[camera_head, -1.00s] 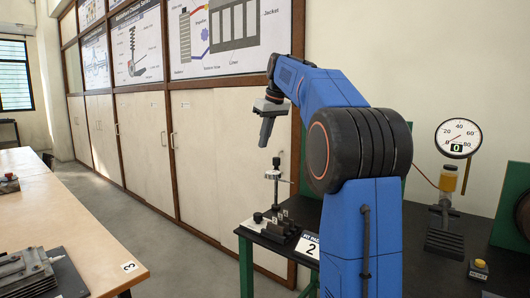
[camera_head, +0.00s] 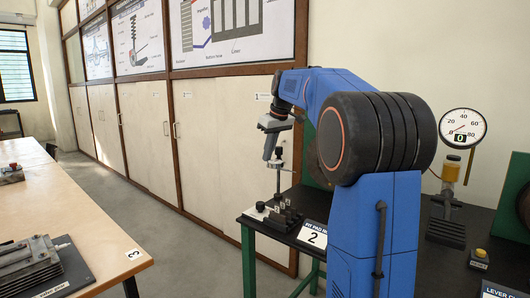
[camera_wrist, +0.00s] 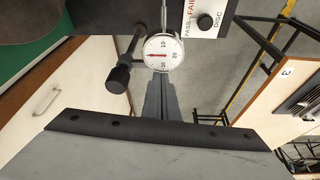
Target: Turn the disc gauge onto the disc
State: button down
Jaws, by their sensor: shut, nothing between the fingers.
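The disc gauge is a round white dial (camera_wrist: 163,52) with a red needle, at the upper middle of the wrist view. A dark arm with a black knob (camera_wrist: 118,80) shows beside it. In the head view the gauge stand (camera_head: 279,178) is a thin post on the dark table, partly behind my gripper (camera_head: 269,150). In the wrist view my gripper (camera_wrist: 159,78) is shut and empty, its tips pointing at the dial's lower edge; I cannot tell whether they touch. A large dark round shape (camera_wrist: 25,12), possibly the disc, is cut off at the upper left.
A white panel marked PASS, FAIL and DISC (camera_wrist: 187,12) with a black knob is right of the dial. A pressure dial (camera_head: 462,128) and a yellow RESET button (camera_head: 480,254) are on the dark table. A wooden bench (camera_head: 75,225) stands left across a clear floor.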

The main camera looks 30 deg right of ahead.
aim_at(279, 161)
jog(key=shift+s+d+n, duration=0.15)
jog(key=shift+s+n, duration=0.2)
jog(key=shift+n, duration=0.25)
dwell(0.3)
jog(key=n, duration=0.1)
jog(key=s+d+n+y, duration=0.1)
jog(key=n, duration=0.1)
jog(key=shift+s+f+g, duration=0.1)
jog(key=shift+s+g, duration=0.15)
jog(key=shift+g, duration=0.15)
jog(key=n, duration=0.1)
jog(key=s+d+n+y, duration=0.1)
jog(key=n, duration=0.1)
jog(key=d+n+g, duration=0.1)
jog(key=n, duration=0.1)
jog(key=shift+s+y, duration=0.25)
jog(key=shift+y, duration=0.05)
jog(key=shift+s+d, duration=0.2)
jog(key=shift+d, duration=2.1)
